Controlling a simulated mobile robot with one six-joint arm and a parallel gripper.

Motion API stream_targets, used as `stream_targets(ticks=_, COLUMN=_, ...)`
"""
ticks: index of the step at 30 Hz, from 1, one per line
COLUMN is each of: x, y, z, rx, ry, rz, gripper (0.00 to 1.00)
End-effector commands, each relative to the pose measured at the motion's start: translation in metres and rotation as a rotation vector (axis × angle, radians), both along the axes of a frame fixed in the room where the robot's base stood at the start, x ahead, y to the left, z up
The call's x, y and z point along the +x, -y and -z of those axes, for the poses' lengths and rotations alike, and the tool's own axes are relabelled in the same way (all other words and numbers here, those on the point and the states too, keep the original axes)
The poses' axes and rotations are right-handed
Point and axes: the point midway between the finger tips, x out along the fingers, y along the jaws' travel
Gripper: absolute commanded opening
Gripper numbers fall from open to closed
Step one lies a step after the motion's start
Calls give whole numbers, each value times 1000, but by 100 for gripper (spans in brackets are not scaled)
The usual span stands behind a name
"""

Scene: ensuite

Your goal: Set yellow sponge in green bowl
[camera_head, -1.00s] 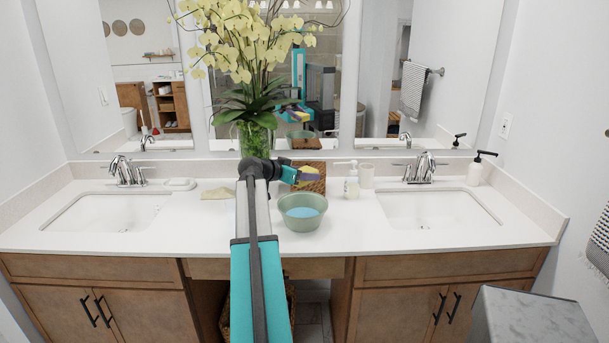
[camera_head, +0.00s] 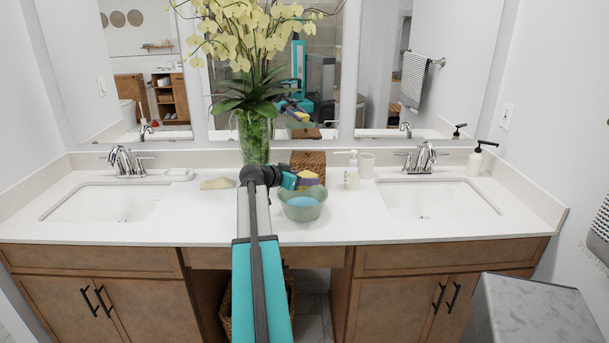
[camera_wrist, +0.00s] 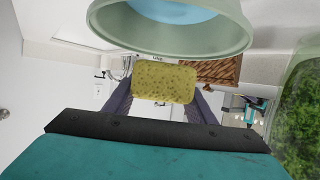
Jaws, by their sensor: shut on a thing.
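The yellow sponge (camera_head: 307,178) is held in my gripper (camera_head: 300,181), just above the far side of the green bowl's rim in the head view. The green bowl (camera_head: 302,210) stands on the white counter with something light blue inside. In the wrist view the sponge (camera_wrist: 165,83) sits between the two dark fingers of my gripper (camera_wrist: 165,95). The bowl (camera_wrist: 170,42) fills the top of that view, close to the sponge. I cannot tell whether the sponge touches the bowl.
A glass vase (camera_head: 255,138) of yellow flowers stands behind my arm. Sinks lie at left (camera_head: 105,203) and right (camera_head: 435,200). The counter (camera_head: 345,225) right of the bowl is clear.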

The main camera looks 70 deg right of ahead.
Motion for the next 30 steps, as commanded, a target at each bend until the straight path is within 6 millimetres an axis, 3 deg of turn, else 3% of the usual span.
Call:
stream_targets(ticks=18, x=0, y=0, z=45, rx=0, ry=0, rz=-1, gripper=29)
stream_targets(ticks=30, x=1, y=0, z=49, rx=0, ry=0, rz=-1, gripper=29)
